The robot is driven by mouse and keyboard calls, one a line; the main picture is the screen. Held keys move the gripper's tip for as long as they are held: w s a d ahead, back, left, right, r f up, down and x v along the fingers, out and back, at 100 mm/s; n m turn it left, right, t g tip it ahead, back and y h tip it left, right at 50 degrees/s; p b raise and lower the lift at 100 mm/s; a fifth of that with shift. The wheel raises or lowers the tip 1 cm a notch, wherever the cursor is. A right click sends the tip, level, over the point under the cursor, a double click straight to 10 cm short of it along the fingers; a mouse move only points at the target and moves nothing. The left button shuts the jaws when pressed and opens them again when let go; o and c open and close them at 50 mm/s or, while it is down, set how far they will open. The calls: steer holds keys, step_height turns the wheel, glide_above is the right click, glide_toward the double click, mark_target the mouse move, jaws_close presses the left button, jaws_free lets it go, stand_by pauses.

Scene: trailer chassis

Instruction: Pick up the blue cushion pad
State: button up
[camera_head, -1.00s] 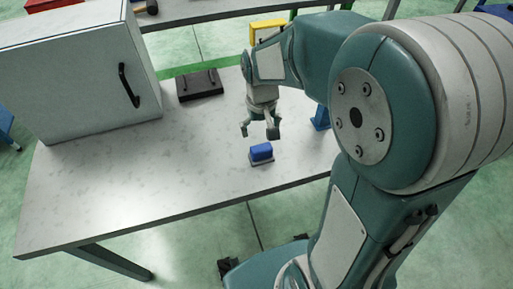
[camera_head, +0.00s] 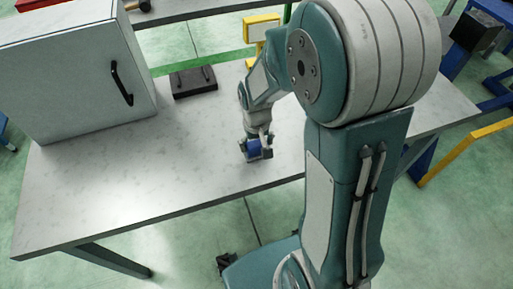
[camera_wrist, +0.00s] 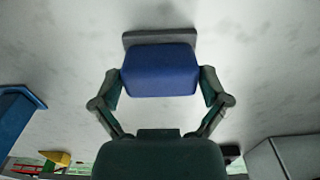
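The blue cushion pad (camera_wrist: 160,72) is a rounded block on a thin grey base plate (camera_wrist: 160,37). It lies on the light speckled table near the front edge, and also shows in the head view (camera_head: 253,147), partly covered by the fingers. My gripper (camera_wrist: 160,85) is lowered over it, one finger close along each side. The fingers are spread, and a narrow gap seems to remain at the pad's sides. Whether either finger touches the pad is hard to tell.
A white cabinet (camera_head: 75,75) with a black handle stands on the left of the table (camera_head: 150,170). A dark flat block with a handle (camera_head: 194,82) lies behind the gripper. A blue object (camera_wrist: 18,115) shows at the wrist view's left. The table's front left is clear.

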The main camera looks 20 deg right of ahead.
mark_target(257, 144)
steer(key=c, duration=0.5)
steer(key=shift+r, duration=0.55)
steer(key=r, duration=0.3)
steer(key=shift+s, duration=0.3)
steer(key=s+r, duration=0.3)
steer(key=s, duration=0.1)
steer(key=s+d+r, duration=0.1)
steer(key=s+r, duration=0.2)
steer(key=s, duration=0.2)
steer(key=s+d+r, duration=0.1)
steer(key=s+r, duration=0.2)
steer(key=s, duration=0.1)
steer(key=shift+s+d, duration=0.15)
